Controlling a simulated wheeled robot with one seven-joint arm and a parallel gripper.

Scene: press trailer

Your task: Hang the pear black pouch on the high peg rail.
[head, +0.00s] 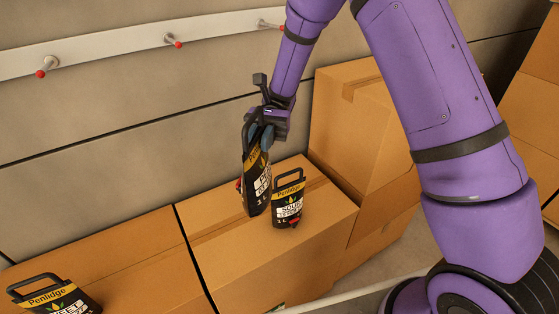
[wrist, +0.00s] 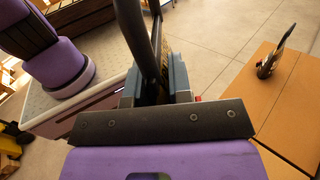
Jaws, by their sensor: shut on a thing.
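The pear black pouch (head: 256,180) is upright and slightly tilted, with a black loop handle, a yellow Penlidge band and a label starting "PE", the rest partly hidden. My gripper (head: 262,136) is shut on its upper part, just below the handle. Whether its bottom touches the box below cannot be told. In the wrist view the pouch's handle (wrist: 133,38) rises close to the camera between my gripper's fingers (wrist: 156,86). The high peg rail (head: 110,52) runs along the wall above and left, with red-tipped pegs (head: 172,41) that look empty.
A similar pouch labelled "SOUR" (head: 288,207) stands on the cardboard box (head: 325,213) just right of the held one. A "SWEET" pouch (head: 55,298) is at lower left. A taller box (head: 360,120) stands right of my gripper. The wall before the rail is clear.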

